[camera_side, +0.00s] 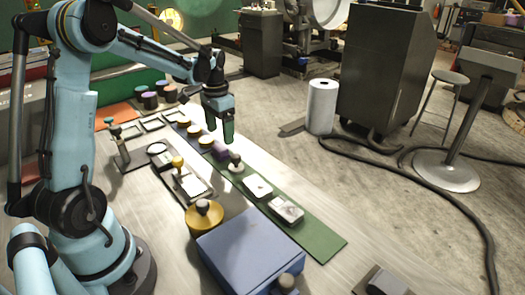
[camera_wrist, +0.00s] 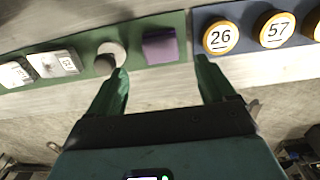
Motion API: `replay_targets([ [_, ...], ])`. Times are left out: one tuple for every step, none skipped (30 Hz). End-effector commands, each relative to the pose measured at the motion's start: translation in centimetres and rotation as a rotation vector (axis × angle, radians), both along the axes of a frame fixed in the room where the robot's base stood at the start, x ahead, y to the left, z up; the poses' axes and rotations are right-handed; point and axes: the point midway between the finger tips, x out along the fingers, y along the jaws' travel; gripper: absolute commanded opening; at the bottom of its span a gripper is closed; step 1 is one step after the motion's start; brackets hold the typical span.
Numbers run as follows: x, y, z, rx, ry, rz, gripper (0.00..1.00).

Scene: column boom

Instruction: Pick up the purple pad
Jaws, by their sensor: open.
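The purple pad (camera_wrist: 160,46) is a small square block lying on a green strip (camera_wrist: 136,24) in the wrist view. In the side view the purple pad (camera_side: 220,153) is partly visible below the fingers. My gripper (camera_side: 222,138) points down over the strip, with dark green fingers. In the wrist view my gripper (camera_wrist: 161,68) is open and empty, its fingertips spread wider than the pad. The pad appears between the fingertips, a little beyond them. I cannot tell the exact height above it.
A round pale piece (camera_wrist: 110,52) sits beside the left fingertip. Yellow-ringed discs marked 26 (camera_wrist: 220,37) and 57 (camera_wrist: 277,29) lie on a blue strip at right. White blocks (camera_side: 286,210) lie farther along the green strip. A blue box (camera_side: 250,248) stands in front.

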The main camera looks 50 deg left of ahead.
Motion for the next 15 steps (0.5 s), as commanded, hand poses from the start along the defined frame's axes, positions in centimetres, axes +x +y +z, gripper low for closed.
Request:
replay_targets([
  [0.0, 0.0, -0.5, 0.000, 0.000, 0.000, 0.83],
  [0.0, 0.0, -0.8, 0.000, 0.000, 0.000, 0.83],
  [0.0, 0.0, -1.0, 0.000, 0.000, 0.000, 0.83],
  [0.0, 0.0, -1.1, 0.000, 0.000, 0.000, 0.83],
  [0.0, 0.0, -1.2, 0.000, 0.000, 0.000, 0.83],
  [0.0, 0.0, -1.3, 0.000, 0.000, 0.000, 0.83],
  [0.0, 0.0, -1.5, 0.000, 0.000, 0.000, 0.83],
  [-0.1, 0.0, -1.7, 0.000, 0.000, 0.000, 0.83],
  [-0.1, 0.1, -2.1, 0.000, 0.000, 0.001, 0.83],
  [-0.2, 0.1, -2.5, 0.000, 0.000, 0.001, 0.83],
  [-0.2, 0.1, -2.9, 0.000, 0.000, 0.001, 0.83],
  [-0.3, 0.2, -3.4, 0.000, -0.001, 0.001, 0.83],
  [-0.4, 0.2, -3.9, 0.000, -0.001, 0.001, 0.83],
  [-0.4, 0.2, -4.3, 0.000, -0.001, 0.001, 0.83],
  [-0.5, 0.2, -4.8, 0.000, -0.001, 0.000, 0.83],
])
